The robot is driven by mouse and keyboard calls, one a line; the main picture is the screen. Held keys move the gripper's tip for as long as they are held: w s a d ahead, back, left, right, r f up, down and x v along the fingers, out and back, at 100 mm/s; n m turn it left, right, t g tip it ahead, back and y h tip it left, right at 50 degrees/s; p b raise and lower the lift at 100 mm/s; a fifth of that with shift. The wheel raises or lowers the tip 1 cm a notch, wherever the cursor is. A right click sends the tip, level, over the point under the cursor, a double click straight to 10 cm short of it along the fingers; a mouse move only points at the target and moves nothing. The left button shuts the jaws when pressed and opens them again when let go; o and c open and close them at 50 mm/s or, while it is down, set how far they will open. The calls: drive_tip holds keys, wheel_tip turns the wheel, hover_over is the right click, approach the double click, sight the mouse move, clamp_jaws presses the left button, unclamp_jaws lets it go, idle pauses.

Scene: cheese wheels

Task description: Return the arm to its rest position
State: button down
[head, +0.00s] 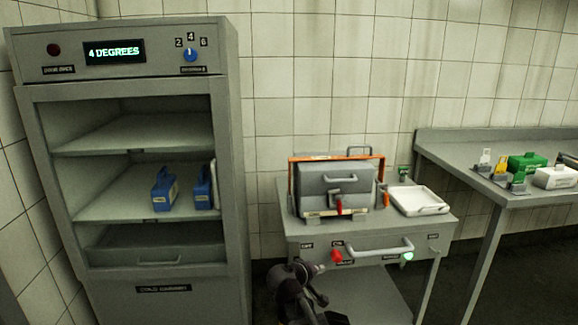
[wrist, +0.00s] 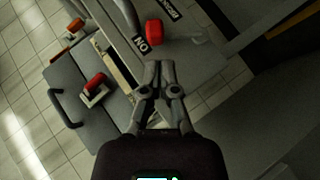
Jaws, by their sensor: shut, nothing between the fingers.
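My gripper (wrist: 158,72) shows in the wrist view with its two fingers together and nothing between them. In the head view my dark arm is low in the middle, in front of the grey cart (head: 440,228). The red knob (wrist: 153,32) on the cart front lies just beyond the fingertips in the wrist view, apart from them as far as I can tell. The same red knob shows in the head view (head: 337,256), left of the cart's bar handle (head: 375,249).
A grey box (head: 335,182) with an orange frame stands on the cart beside a white tray (head: 420,200). A cold cabinet (head: 232,130) at left reads 4 DEGREES and holds blue cases (head: 165,188). A bench (head: 470,145) at right carries green and white boxes.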

drive_tip(key=shift+s+d+f+m+g+y, duration=1.4)
drive_tip(key=shift+s+d+f+g+y, duration=0.8)
drive_tip(key=shift+s, duration=2.2)
drive_tip(key=shift+s+d+f+m+g+y, duration=1.7)
drive_tip(key=shift+s+f+g, duration=0.85)
drive_tip(key=shift+s, duration=1.8)
wheel_tip(320, 180, up, 26)
drive_tip(key=p, duration=2.6)
drive_tip(key=shift+a+n, duration=0.15)
drive_tip(key=shift+n, duration=0.15)
drive_tip(key=shift+f, duration=0.15)
